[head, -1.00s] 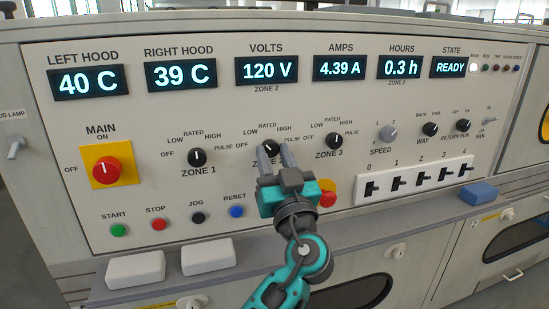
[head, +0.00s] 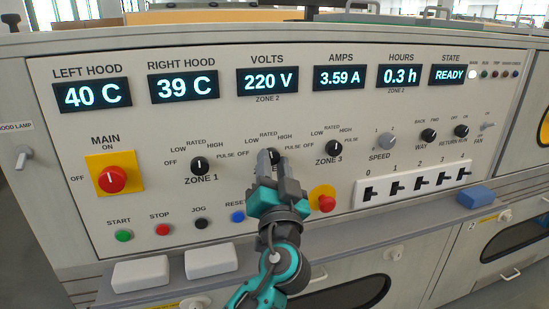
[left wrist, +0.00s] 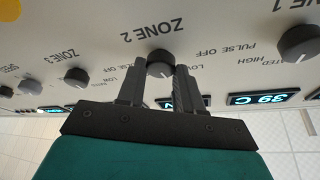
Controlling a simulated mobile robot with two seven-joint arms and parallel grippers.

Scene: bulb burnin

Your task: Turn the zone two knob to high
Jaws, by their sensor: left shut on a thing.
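The zone two knob (head: 276,158) is a dark round knob on the panel, mostly hidden behind my left gripper in the head view. In the left wrist view the knob (left wrist: 160,63) sits between the two fingers under the upside-down ZONE 2 label. My left gripper (head: 269,162) is shut on this knob, one finger on each side. Its fingers also show in the left wrist view (left wrist: 160,78). The knob's pointer is too hidden to read. The volts display (head: 268,80) for zone 2 reads 220 V. My right gripper is not in view.
The zone 1 knob (head: 200,166) and zone 3 knob (head: 334,148) flank it. A red button (head: 326,199) on yellow sits close to the right of my gripper. The red main switch (head: 113,179) is at the left. A ledge (head: 240,266) runs below the panel.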

